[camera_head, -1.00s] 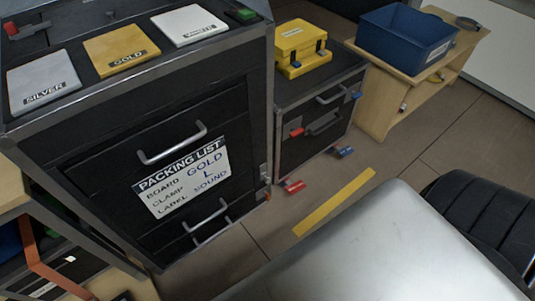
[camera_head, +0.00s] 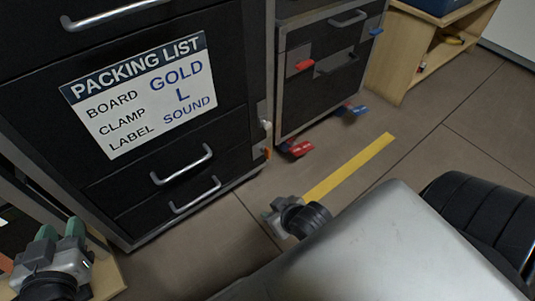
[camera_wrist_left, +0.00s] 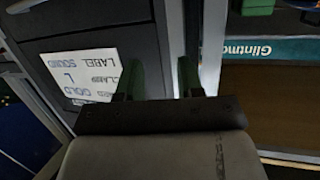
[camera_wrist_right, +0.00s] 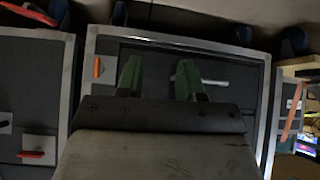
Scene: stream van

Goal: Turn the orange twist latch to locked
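An orange latch (camera_head: 267,153) shows small at the lower right edge of the black cabinet in the head view. An orange upright handle (camera_wrist_right: 97,67) shows on a dark panel in the right wrist view, left of my fingers. My right gripper (camera_head: 271,214) is low in front of the cabinet in the head view. Its green fingers (camera_wrist_right: 158,78) are apart and empty, not touching the handle. My left gripper (camera_head: 62,229) is at the lower left of the head view. Its green fingers (camera_wrist_left: 159,78) are apart with nothing between them.
The black cabinet (camera_head: 115,195) carries a packing list (camera_head: 145,90) and drawer handles. A smaller cabinet (camera_head: 325,95) with red and blue parts stands behind it. Floor with a yellow strip (camera_head: 350,168) is clear.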

